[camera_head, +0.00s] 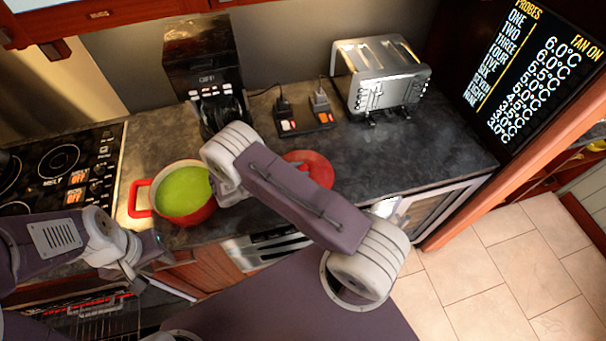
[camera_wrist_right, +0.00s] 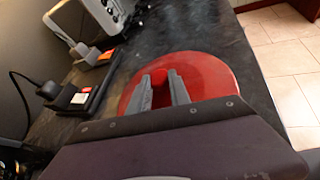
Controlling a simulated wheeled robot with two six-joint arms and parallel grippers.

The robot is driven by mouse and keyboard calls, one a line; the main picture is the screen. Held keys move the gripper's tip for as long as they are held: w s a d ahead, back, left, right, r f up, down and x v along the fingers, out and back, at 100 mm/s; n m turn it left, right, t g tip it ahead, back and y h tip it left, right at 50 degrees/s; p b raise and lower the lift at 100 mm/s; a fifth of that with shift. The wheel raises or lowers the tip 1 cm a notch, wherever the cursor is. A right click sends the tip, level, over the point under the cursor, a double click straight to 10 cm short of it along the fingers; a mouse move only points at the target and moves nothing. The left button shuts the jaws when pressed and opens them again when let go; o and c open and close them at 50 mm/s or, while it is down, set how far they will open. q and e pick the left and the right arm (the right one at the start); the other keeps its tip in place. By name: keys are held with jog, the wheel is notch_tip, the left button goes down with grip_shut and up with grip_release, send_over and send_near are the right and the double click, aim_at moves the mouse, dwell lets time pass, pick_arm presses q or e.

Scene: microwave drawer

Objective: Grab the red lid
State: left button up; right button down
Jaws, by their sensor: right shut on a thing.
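The red lid (camera_head: 312,166) lies on the dark counter to the right of the pot, partly hidden by my right arm in the head view. In the right wrist view the lid (camera_wrist_right: 212,78) is a round red disc with a knob. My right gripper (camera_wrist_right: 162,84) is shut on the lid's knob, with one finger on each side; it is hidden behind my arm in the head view. My left gripper (camera_head: 152,256) is at the left, low in front of the counter edge, and its jaws are too small to tell.
A red pot (camera_head: 204,213) with green contents stands left of the lid, beside the stove (camera_head: 62,160). A coffee maker (camera_head: 203,70), a silver toaster (camera_head: 381,80) and a dark strip with plugs (camera_head: 305,124) stand behind. Counter right of the lid is clear.

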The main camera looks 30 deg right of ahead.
jog(key=shift+r, duration=0.1)
dwell(0.8)
jog(key=r+b, duration=0.1)
jog(key=r, duration=0.3)
jog(key=shift+s+r, duration=0.15)
jog(key=shift+s, duration=0.05)
jog(key=s+r+b, duration=0.1)
jog(key=s+r, duration=0.5)
jog(key=s, duration=0.5)
jog(key=shift+s+d+r+b, duration=0.15)
jog(key=shift+d+r+b, duration=0.05)
jog(key=shift+r+b, duration=0.1)
